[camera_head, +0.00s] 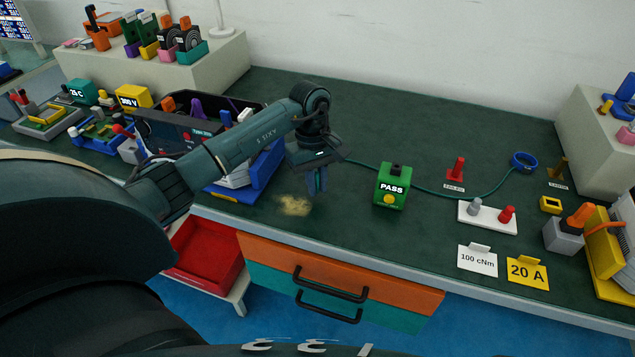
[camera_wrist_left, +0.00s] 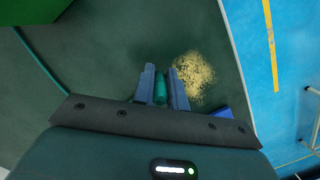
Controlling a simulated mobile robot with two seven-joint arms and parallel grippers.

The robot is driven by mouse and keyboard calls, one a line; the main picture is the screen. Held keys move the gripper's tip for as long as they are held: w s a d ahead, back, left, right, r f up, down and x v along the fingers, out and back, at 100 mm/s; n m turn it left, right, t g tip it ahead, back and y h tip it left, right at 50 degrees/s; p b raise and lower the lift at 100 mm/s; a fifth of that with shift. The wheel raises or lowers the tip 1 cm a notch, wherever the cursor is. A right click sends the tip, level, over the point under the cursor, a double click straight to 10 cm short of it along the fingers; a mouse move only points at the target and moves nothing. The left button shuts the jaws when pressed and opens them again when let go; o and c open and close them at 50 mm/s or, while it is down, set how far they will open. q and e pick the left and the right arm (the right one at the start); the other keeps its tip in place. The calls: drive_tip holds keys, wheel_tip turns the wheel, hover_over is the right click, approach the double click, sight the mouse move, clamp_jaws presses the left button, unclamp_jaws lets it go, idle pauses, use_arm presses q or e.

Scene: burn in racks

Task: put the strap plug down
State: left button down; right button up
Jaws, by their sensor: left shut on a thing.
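My left gripper (camera_head: 317,186) points down over the green bench top, just behind and right of a yellowish grainy patch (camera_head: 293,205). In the left wrist view its two blue-grey fingers are shut on a teal strap plug (camera_wrist_left: 160,88). The plug is mostly hidden by the fingers in the head view. A teal cord (camera_head: 440,183) runs from behind the gripper, past the PASS box, to a blue wrist band (camera_head: 523,161). I cannot tell whether the plug touches the bench. My right gripper is not in view.
A green PASS box (camera_head: 392,187) stands right of my gripper. A blue rack and a black Type case (camera_head: 172,135) stand to its left. A white plate with two knobs (camera_head: 488,218) and the 100 cNm and 20 A cards lie further right.

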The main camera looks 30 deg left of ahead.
use_arm(q)
drive_tip(key=shift+f, duration=0.35)
drive_tip(key=shift+f, duration=0.1)
drive_tip(key=shift+f+b, duration=0.15)
drive_tip(key=shift+b, duration=0.2)
drive_tip(key=c, duration=1.4)
unclamp_jaws()
